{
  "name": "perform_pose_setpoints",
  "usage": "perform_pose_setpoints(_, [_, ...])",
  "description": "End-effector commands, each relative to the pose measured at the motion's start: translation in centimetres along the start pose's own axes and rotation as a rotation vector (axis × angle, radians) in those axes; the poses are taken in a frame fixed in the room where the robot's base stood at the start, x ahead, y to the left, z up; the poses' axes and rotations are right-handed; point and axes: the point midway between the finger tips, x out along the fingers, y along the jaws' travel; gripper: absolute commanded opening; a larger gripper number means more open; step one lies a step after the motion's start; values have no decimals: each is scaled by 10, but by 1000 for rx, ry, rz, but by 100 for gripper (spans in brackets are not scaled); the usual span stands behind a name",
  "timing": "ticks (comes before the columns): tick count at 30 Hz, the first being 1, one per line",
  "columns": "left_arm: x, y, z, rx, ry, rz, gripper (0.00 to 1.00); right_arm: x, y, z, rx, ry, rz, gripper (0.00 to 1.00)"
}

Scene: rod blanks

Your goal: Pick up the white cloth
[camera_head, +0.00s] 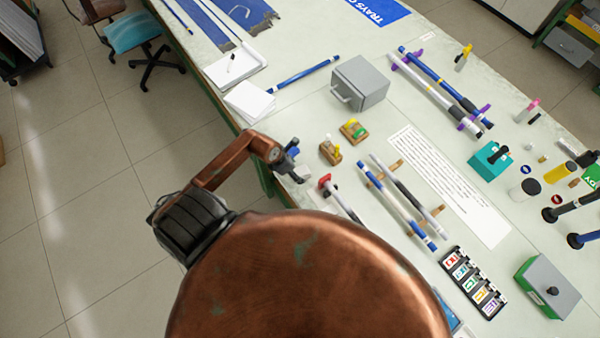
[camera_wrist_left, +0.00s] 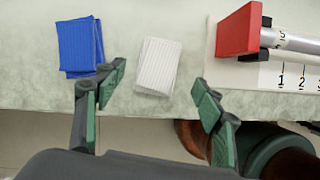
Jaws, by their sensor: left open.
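The white cloth (camera_wrist_left: 158,66) is a small folded ribbed pad, lying flat near the table's edge in the left wrist view. A folded blue cloth (camera_wrist_left: 80,46) lies to its left, a short gap apart. My left gripper (camera_wrist_left: 160,88) is open and empty, its two green-padded fingers on either side of the white cloth's near end in the picture. In the head view my left gripper (camera_head: 291,164) is over the table's left edge and largely hides the cloths there. My right gripper is in neither view.
Right of the white cloth stands a red block (camera_wrist_left: 239,30) with a rod on a numbered white board. In the head view, wooden blocks (camera_head: 330,151), a grey box (camera_head: 361,82) and several rods share the table.

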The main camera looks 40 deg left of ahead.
Motion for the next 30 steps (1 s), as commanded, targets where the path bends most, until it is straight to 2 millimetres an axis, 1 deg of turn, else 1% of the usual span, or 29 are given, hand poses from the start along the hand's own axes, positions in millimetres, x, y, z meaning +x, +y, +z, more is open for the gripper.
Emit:
perform_pose_setpoints(3, [16,3,2,-5,-2,-3,63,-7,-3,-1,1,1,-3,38])
perform_pose_setpoints(7, [33,3,1,-4,-2,-2,63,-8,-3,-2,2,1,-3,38])
perform_pose_setpoints(10, [38,4,1,-1,-2,0,63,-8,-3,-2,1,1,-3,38])
perform_pose_setpoints(16, [39,4,1,0,-2,0,63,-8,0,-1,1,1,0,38])
perform_pose_setpoints(30, [39,3,1,-1,-2,-1,31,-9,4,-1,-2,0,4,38])
